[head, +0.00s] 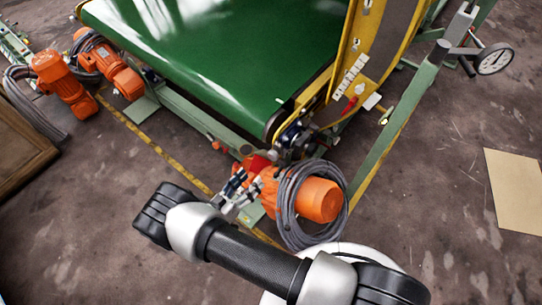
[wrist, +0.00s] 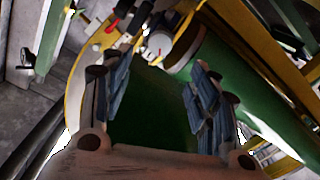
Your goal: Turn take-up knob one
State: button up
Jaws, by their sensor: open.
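My gripper (head: 238,188) reaches over the near corner of the green conveyor, beside an orange motor (head: 318,200). In the wrist view its two fingers (wrist: 152,75) stand wide apart with only dark green surface between them, so it is open and empty. A red part (head: 262,162) shows close to the fingers in the head view. The wrist view shows a pale round part (wrist: 157,43) and a small red part (wrist: 112,27) beyond the fingertips. I cannot tell which of these, if any, is take-up knob one.
The green belt (head: 210,50) runs to the back, with a yellow side frame (head: 345,60) on its right. Coiled grey cable (head: 288,215) hangs around the near motor. More orange motors (head: 62,85) stand at left. Floor at right is mostly open.

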aim_at(271, 157)
jog(key=b+x, duration=0.2)
jog(key=x, duration=1)
jog(key=shift+w+d, duration=0.1)
jog(key=c, duration=1.1)
